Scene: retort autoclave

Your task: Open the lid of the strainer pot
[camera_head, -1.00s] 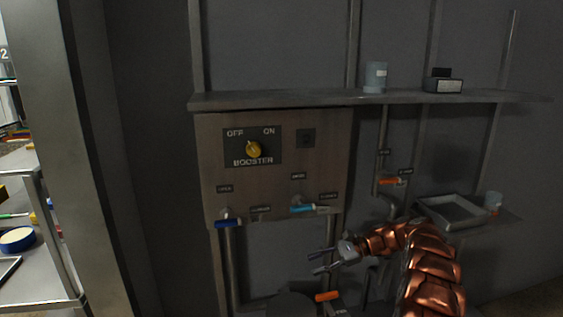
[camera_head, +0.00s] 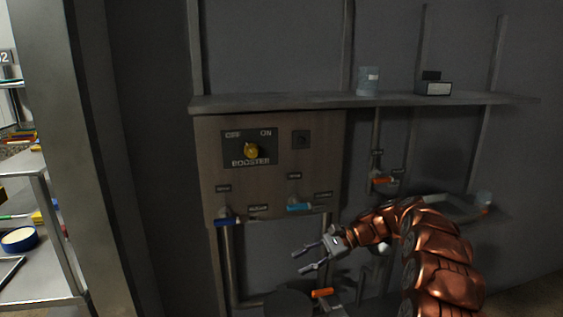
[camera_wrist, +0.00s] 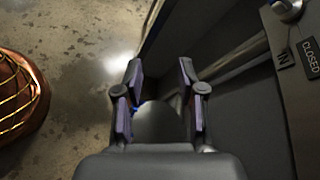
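A dark round pot-like body (camera_head: 289,304), which looks like the strainer pot, is at the bottom edge in the head view, below the panel. Its lower part is cut off and its lid is hard to make out. My gripper (camera_head: 300,262) is above it and apart from it, pointing left, with its two fingers spread and nothing between them. In the wrist view my gripper (camera_wrist: 160,72) is also open. A dark rounded shape (camera_wrist: 158,122) shows beyond and between the fingers; I cannot tell for certain that it is the pot.
An orange-handled valve (camera_head: 322,293) is just right of the pot. The panel has a yellow booster knob (camera_head: 251,151), a blue lever (camera_head: 225,222) and a light-blue lever (camera_head: 299,207). A shelf (camera_head: 290,104) runs above. Pipes (camera_head: 229,265) stand below the panel.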

